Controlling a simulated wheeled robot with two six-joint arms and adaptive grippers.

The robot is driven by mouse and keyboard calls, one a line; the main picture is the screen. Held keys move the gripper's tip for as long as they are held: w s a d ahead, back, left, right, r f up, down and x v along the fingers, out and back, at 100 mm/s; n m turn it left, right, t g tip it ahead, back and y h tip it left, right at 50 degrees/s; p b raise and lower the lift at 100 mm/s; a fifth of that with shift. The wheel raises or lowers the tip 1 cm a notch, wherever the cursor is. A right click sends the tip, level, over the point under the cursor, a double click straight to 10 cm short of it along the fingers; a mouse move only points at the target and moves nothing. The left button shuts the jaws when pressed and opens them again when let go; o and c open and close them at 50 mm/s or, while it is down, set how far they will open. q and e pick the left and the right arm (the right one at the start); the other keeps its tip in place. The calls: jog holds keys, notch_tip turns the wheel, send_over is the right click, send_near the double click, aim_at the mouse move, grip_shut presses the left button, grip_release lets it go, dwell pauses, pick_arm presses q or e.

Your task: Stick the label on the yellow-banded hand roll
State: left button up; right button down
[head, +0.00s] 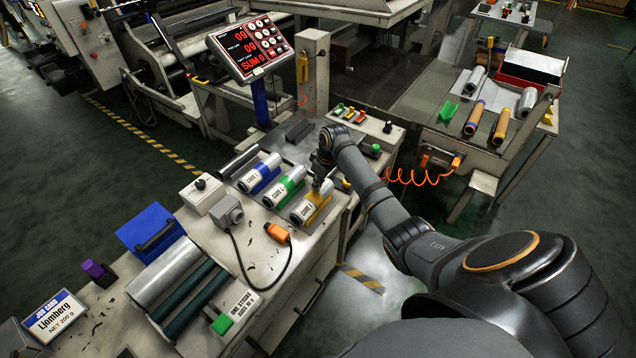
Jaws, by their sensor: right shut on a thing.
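The yellow-banded hand roll (305,210) is a silver roll lying in a yellow cradle near the right edge of the bench top. My right gripper (321,184) points down at the far right end of this roll, and I cannot tell whether it touches it. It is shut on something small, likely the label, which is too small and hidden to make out. My left gripper is out of view.
A green-banded roll (285,191) and a blue-banded roll (262,174) lie in cradles to the left. A counter display (250,47) stands behind. Small coloured switches (349,113) sit at the back right.

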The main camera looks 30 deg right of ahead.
jog(key=shift+s+f, duration=0.1)
jog(key=c, duration=1.4)
grip_release()
jog(key=shift+r, duration=0.3)
jog(key=v, duration=1.1)
jog(key=shift+r, duration=0.2)
